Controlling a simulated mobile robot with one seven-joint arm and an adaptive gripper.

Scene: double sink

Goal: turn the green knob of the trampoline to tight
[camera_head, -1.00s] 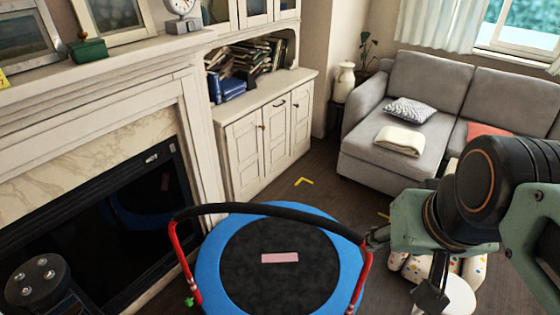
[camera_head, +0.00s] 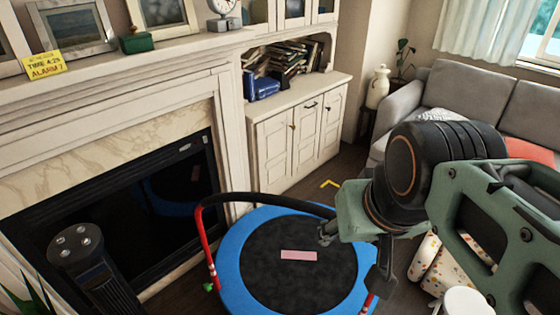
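The trampoline has a blue rim (camera_head: 232,268) around a black mat (camera_head: 262,270). A black handlebar (camera_head: 262,200) on red posts (camera_head: 206,242) arches over it. The small green knob (camera_head: 208,287) sits low on the left red post; its setting is too small to read. My gripper (camera_head: 352,256) hangs at the end of my green and black arm, over the right part of the trampoline and well right of the knob. Its parts are dark and partly hidden, so I cannot tell whether it is open or shut. I see nothing held in it.
A pink label (camera_head: 298,255) lies on the mat. The fireplace (camera_head: 110,215) stands close on the left. A white cabinet (camera_head: 295,140) is behind, a grey sofa (camera_head: 470,90) at the back right, and a white stool (camera_head: 466,302) at the bottom right. Dark floor shows between them.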

